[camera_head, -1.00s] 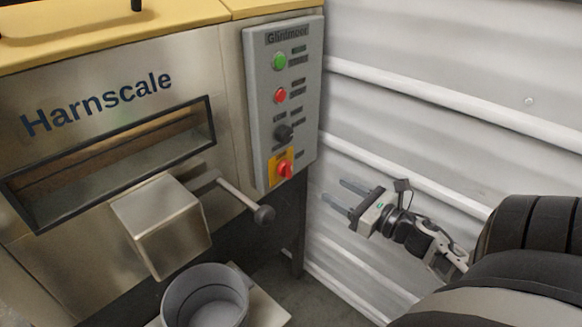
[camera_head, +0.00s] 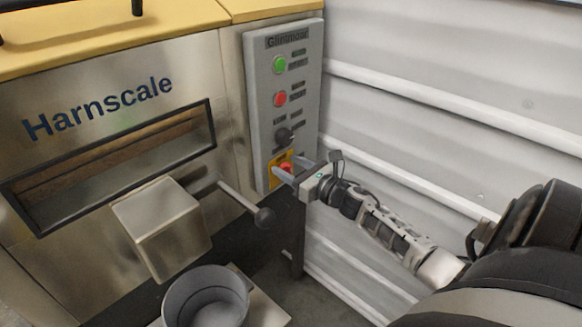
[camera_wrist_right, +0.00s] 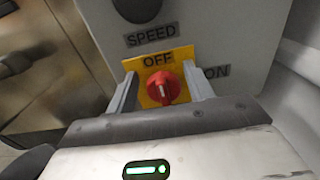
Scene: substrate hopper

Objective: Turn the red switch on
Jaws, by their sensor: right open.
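The red switch (camera_wrist_right: 164,88) is a rotary knob on a yellow plate (camera_wrist_right: 180,56) low on the grey control panel (camera_head: 262,110). In the wrist view its white mark stands nearly upright, toward the OFF label; ON is printed to the right. In the head view the switch (camera_head: 287,167) is partly covered by my right gripper (camera_head: 290,170). My right gripper also shows in the wrist view (camera_wrist_right: 162,90). It is open, with one finger on each side of the knob; I cannot tell whether they touch it. My left gripper is not in view.
Above the switch are a black speed knob (camera_head: 284,135), a red button (camera_head: 280,99) and a green button (camera_head: 279,64). A lever with a ball end (camera_head: 264,217) sticks out left of my gripper. A grey bucket (camera_head: 206,297) stands below. A corrugated wall (camera_head: 440,100) is at right.

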